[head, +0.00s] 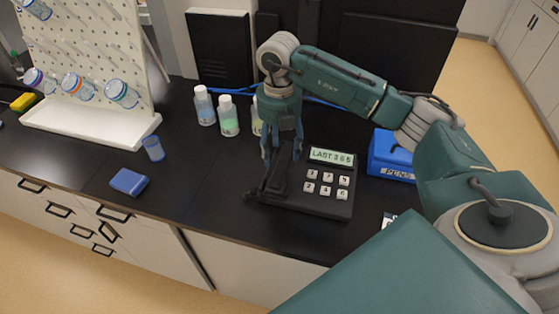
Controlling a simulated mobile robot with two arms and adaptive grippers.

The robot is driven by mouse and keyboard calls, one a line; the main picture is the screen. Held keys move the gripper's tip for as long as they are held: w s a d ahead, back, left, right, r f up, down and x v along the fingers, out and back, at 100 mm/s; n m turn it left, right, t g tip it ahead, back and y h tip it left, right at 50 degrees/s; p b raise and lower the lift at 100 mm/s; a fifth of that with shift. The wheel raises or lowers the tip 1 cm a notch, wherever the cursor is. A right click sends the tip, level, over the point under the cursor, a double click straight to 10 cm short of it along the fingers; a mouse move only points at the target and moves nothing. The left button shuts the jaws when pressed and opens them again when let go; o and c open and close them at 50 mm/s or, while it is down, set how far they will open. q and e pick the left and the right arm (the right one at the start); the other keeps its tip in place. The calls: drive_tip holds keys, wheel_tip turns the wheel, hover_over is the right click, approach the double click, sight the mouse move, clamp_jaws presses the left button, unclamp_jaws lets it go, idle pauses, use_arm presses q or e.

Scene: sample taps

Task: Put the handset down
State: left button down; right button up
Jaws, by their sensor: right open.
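A black desk phone (325,203) stands near the counter's front edge, with light keys and a lit display (331,157) reading "LAST 3 6 5". The black handset (274,182) is at the phone's left side, upper end between or just under my right gripper's fingers. Dark on dark, it is hard to tell whether it rests fully in its cradle. My right gripper (283,152) points down over the handset from above, its fingers apart on either side. My left gripper is not in view.
Several bottles (229,116) stand behind, left of the gripper. A blue box marked "PENS" (389,158) is right of the phone. A blue cup (153,148), a blue block (129,182) and a white pegboard rack (90,124) are at left. The counter (205,175) between is clear.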

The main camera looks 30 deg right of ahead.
sight(279, 159)
wheel_tip(279, 159, up, 8)
drive_tip(key=b, duration=0.1)
drive_tip(key=shift+b, duration=0.3)
drive_tip(key=shift+r, duration=0.1)
